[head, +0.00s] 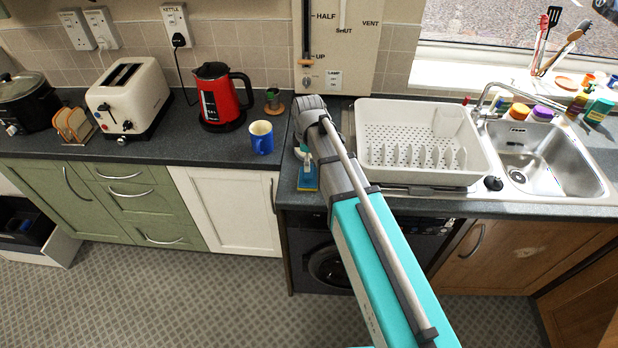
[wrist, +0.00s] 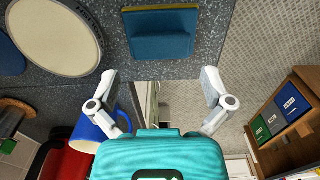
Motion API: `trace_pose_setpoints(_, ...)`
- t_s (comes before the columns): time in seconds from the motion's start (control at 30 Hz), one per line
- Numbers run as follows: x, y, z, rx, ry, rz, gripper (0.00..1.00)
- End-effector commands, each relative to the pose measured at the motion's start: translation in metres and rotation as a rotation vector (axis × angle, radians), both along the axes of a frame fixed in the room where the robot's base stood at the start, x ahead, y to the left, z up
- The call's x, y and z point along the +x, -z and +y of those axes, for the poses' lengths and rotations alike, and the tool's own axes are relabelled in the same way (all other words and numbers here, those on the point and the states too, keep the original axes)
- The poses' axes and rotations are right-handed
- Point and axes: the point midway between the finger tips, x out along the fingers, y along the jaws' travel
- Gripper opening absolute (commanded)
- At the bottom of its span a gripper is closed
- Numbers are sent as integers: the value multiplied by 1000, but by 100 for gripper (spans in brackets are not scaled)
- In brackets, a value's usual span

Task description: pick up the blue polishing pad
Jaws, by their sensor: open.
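The blue polishing pad (wrist: 161,34) lies on the dark speckled worktop near its front edge. It looks like a flat blue block with a yellowish strip along one side. In the head view the pad (head: 307,178) shows beside the end of my arm, partly hidden by it. My gripper (wrist: 158,84) is open and empty, its two fingers spread wide. In the wrist view the pad is ahead of the fingertips, across the gap between them, and not between the fingers. In the head view my arm hides most of the gripper.
A blue mug (head: 261,138) and a red kettle (head: 218,98) stand to the left on the worktop. A white dish rack (head: 470,115) and the sink (head: 550,165) are to the right. A round cream disc (wrist: 57,35) lies close to the pad in the wrist view.

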Motion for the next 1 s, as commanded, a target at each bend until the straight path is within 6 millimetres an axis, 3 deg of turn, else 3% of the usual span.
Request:
trace_pose_setpoints(0.6,-1,44,-1,0,0,0,100)
trace_pose_setpoints(1.0,-1,50,-1,0,0,0,100)
